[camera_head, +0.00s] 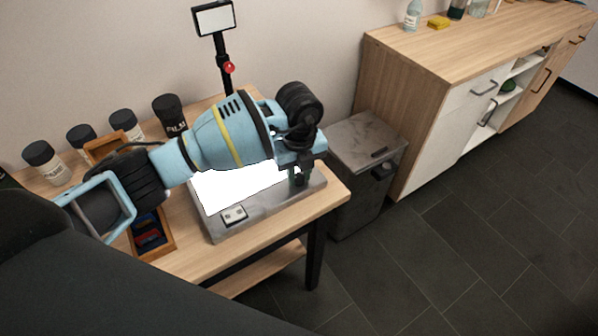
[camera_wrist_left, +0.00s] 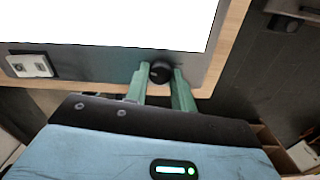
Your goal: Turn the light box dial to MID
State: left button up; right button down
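The light box (camera_head: 262,215) is a grey metal box with a brightly glowing white panel, lying on the wooden table. Its black round dial (camera_wrist_left: 161,72) sits on the grey border near a corner, in the left wrist view. My left gripper (camera_head: 299,178) reaches down to that corner in the head view. In the left wrist view its green fingers (camera_wrist_left: 163,82) stand on either side of the dial, close against it, and look shut on it. The dial's marks and pointer cannot be made out. My right gripper is not in view.
A socket plate (camera_head: 234,215) sits on the box's front border. A wooden tray (camera_head: 166,237) and dark-lidded jars (camera_head: 46,162) stand left. A stand with a small screen (camera_head: 214,18) rises behind. A grey bin (camera_head: 366,150) and a cabinet (camera_head: 425,100) stand right.

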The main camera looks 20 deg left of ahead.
pick_arm(q)
jog(key=shift+c, duration=0.6)
jog(key=shift+m, duration=0.9)
jog(key=m+p, duration=0.1)
jog(key=m, duration=0.3)
jog(key=shift+m, duration=0.3)
jog(key=m, duration=0.3)
jog(key=shift+m, duration=2.1)
